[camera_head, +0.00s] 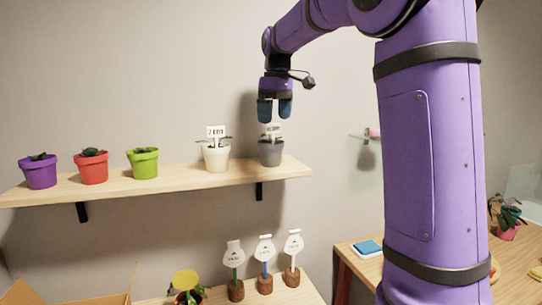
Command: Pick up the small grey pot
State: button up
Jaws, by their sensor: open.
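The small grey pot (270,153) stands upright near the right end of the wooden wall shelf (120,183). It holds a small plant and a white label with dark marks. My gripper (275,115) hangs straight above the pot, fingers pointing down, open and empty. The fingertips show just above the label and overlap the plant's top in the picture. I cannot tell whether they touch it.
A white pot (217,160) with a label stands close left of the grey one. Green (144,163), red (92,170) and purple (39,174) pots stand further left. Label stands (265,265) are below. A table (365,268) is lower right.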

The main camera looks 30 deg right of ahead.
aim_at(272, 149)
jog(key=shift+n+g, duration=0.3)
jog(key=shift+n, duration=0.1)
jog(key=w, duration=0.1)
jog(key=w+d, duration=0.2)
jog(key=w, duration=0.1)
jog(key=shift+d+f, duration=0.15)
jog(key=shift+f, duration=0.4)
jog(key=shift+w+a+f, duration=0.1)
jog(key=shift+f, duration=2.5)
jog(key=shift+w+a+f, duration=0.1)
jog(key=shift+f, duration=2.45)
jog(key=c, duration=0.8)
jog(key=shift+c, duration=0.2)
